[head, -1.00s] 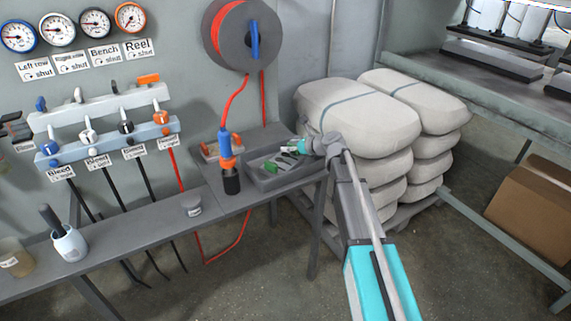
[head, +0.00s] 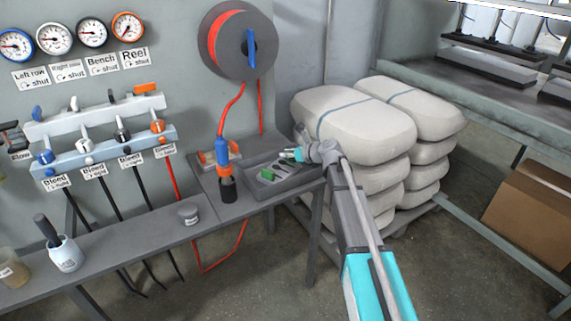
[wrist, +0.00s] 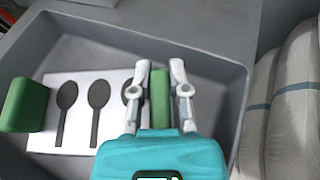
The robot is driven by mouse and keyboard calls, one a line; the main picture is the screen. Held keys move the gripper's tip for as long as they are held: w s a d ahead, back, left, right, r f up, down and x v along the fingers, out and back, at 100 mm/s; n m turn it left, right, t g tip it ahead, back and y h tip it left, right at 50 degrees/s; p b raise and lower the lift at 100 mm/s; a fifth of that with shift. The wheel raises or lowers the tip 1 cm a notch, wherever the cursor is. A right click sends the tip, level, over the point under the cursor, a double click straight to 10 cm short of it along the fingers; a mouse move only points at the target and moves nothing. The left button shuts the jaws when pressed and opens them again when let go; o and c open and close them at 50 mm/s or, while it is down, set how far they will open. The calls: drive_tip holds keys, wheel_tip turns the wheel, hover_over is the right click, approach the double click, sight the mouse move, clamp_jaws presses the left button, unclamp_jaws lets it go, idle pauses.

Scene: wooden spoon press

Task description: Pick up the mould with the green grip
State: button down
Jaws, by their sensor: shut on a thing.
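The mould is a pale plate (wrist: 80,85) with three dark spoon-shaped hollows. It lies inside a grey tray (wrist: 210,37) on the bench. A green block (wrist: 22,105) stands at its left end, and a green grip (wrist: 159,98) is at its right end. My gripper (wrist: 160,80) is shut on that right green grip, one finger on each side. The right finger partly hides no hollow, but the left one covers part of the rightmost hollow. In the head view my gripper (head: 291,154) reaches into the tray (head: 288,188) from the right, and the left green block (head: 268,174) shows.
Stacked pale sacks (head: 355,115) stand close to the right of the tray. A blue and orange hose tool (head: 223,160) stands just left of it, and a red hose reel (head: 240,40) hangs above. A grey lidded pot (head: 188,213) sits on the bench's left part.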

sight(288, 168)
drive_tip(key=shift+r, duration=0.2)
wheel_tip(288, 168, up, 3)
drive_tip(key=p, duration=0.3)
drive_tip(key=shift+f, duration=0.2)
drive_tip(key=s+d+r+p, duration=0.1)
drive_tip(key=s+r+p, duration=0.9)
drive_tip(key=s, duration=0.4)
drive_tip(key=shift+d, duration=0.25)
